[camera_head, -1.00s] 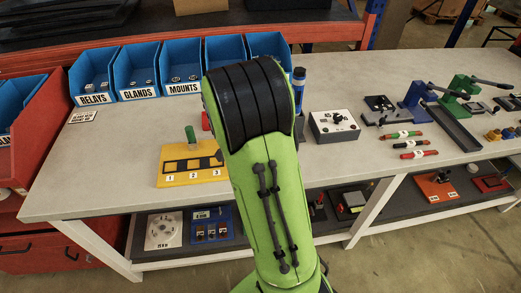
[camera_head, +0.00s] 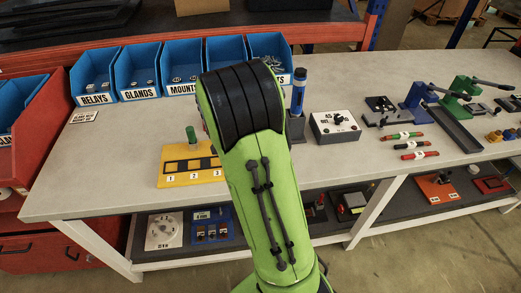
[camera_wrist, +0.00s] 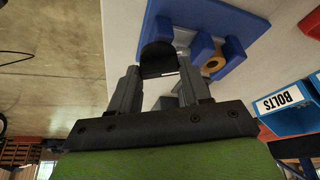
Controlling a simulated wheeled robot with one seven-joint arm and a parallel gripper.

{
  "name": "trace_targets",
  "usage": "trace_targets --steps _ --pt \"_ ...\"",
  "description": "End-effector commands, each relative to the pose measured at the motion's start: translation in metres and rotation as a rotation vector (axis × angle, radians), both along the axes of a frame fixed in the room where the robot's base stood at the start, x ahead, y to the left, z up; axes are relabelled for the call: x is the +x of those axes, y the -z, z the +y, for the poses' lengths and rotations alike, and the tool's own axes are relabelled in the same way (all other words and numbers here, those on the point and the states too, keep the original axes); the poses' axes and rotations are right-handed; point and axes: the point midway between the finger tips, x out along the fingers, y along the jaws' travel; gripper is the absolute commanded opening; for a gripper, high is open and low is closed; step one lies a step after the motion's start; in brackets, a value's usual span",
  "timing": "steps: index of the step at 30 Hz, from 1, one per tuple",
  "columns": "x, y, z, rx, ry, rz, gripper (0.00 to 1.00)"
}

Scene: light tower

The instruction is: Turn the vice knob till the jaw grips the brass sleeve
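In the wrist view the blue vice (camera_wrist: 187,16) stands on the bench top. The brass sleeve (camera_wrist: 214,63) lies at the vice, to the right of the knob. A dark, rounded knob (camera_wrist: 158,58) sits at the near side of the vice. My gripper (camera_wrist: 164,75) has its two fingers apart, with the knob at and between the fingertips. I cannot tell whether both fingers touch the knob. In the head view my green arm hides the gripper, the vice and the sleeve.
Blue bins stand along the back, including the bolts bin (camera_wrist: 285,103). A yellow numbered block (camera_head: 190,178) is left of my arm. A blue-and-black cylinder (camera_head: 298,90) and a white switch box (camera_head: 335,126) are close on the right. The front left bench top is clear.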

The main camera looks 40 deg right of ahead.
Motion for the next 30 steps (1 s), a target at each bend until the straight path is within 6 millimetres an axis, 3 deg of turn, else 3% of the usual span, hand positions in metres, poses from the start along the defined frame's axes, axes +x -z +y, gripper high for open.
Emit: trace_targets --steps 1,5,14,17,30 --pt "0.0 0.0 0.0 0.001 -0.001 0.0 0.54" --pt "0.0 0.0 0.0 0.001 -0.001 0.0 0.72" --pt "0.0 -0.004 0.001 0.0 -0.002 0.0 0.72" --pt "0.002 -0.019 0.008 0.0 -0.004 -0.003 0.72" --pt "0.008 -0.129 0.053 0.001 -0.004 -0.003 0.72"
